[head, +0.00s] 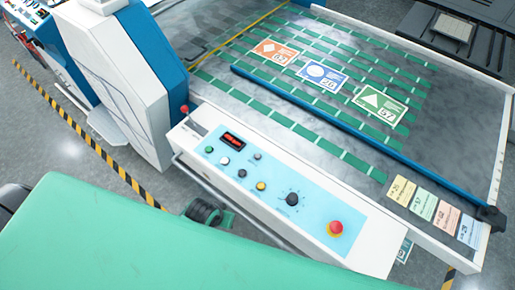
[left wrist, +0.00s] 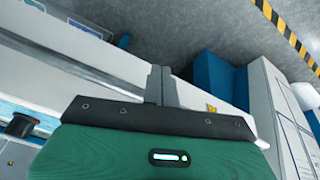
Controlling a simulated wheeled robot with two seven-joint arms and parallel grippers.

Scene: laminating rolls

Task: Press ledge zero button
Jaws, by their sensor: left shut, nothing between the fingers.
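The control panel (head: 310,208) is light blue on a white housing along the table's near side. It carries a red-lit display (head: 233,141) and small round buttons: green (head: 209,150), white (head: 225,160), greys (head: 242,173) and yellow (head: 261,186). Labels are too small to read, so I cannot tell which is the ledge zero button. A black knob (head: 292,199) and red emergency stop (head: 335,228) sit to the right. In the left wrist view, my left gripper (left wrist: 162,70) has its fingers together, empty, over the white housing. A dark knob (left wrist: 20,125) shows at left. My right gripper is not in view.
A red-tipped lever (head: 185,111) stands at the panel's left end, beside a tall white and blue machine part (head: 115,70). A blue bar (head: 310,110) crosses the table. Several printed cards lie on the green-striped surface. Coloured tags (head: 402,190) lie at right.

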